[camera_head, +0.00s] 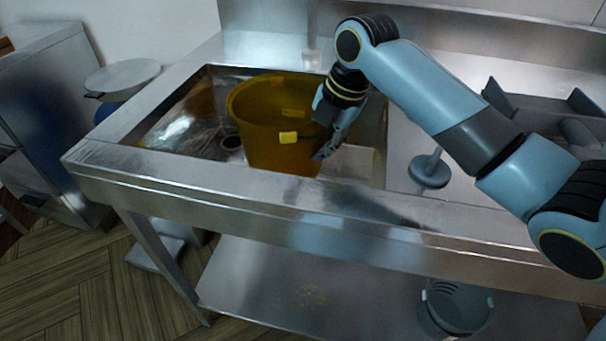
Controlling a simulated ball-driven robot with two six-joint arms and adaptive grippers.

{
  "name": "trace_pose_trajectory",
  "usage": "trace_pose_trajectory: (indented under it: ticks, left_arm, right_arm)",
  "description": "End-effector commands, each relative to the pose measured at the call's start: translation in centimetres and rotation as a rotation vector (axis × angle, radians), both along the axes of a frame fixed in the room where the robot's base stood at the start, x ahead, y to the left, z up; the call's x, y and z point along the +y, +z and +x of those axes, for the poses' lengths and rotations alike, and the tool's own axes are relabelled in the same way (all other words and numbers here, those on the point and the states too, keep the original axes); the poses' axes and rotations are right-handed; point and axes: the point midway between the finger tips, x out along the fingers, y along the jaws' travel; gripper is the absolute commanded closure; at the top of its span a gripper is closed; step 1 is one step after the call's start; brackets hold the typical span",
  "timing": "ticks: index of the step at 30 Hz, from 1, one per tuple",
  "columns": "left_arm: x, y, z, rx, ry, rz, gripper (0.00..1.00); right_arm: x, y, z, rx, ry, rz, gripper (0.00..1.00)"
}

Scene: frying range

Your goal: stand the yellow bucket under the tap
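The yellow bucket (257,148) stands upright inside the sink basin (180,122), near its middle. My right gripper (322,152) is at the bucket's right side, pointing down, with its fingers close against the bucket wall. Whether the fingers close on the wall or only touch it cannot be made out. A thin metal upright (312,40) behind the sink may be part of the tap; its spout is hidden or not distinguishable. My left gripper is not in view.
A drain hole (231,143) shows left of the bucket. A grey round-based object (430,170) stands on the counter to the right. A grey bucket (455,308) is on the lower shelf (290,290). A bin with a round lid (122,77) is at the left.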

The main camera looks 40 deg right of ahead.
Motion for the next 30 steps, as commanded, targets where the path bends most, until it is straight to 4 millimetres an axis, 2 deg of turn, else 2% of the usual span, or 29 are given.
trace_pose_trajectory:
  ticks: [3,8,14,25,26,30]
  left_arm:
    - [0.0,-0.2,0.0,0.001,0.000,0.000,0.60]
    - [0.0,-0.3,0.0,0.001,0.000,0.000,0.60]
    - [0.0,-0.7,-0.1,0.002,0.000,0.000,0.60]
    - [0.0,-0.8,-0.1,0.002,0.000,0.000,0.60]
    - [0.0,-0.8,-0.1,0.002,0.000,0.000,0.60]
    - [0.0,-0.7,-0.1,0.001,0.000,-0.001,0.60]
  right_arm:
    - [0.0,-1.8,0.0,0.000,-0.001,0.001,1.00]
    - [0.0,-3.1,0.0,-0.001,0.000,0.000,1.00]
    - [0.0,-5.9,0.0,0.000,0.000,0.000,1.00]
    - [0.0,-6.4,0.0,-0.001,0.001,-0.001,1.00]
    - [0.0,-6.4,0.0,0.000,0.001,-0.001,0.92]
    - [0.0,-6.4,0.0,0.000,0.001,-0.001,0.74]
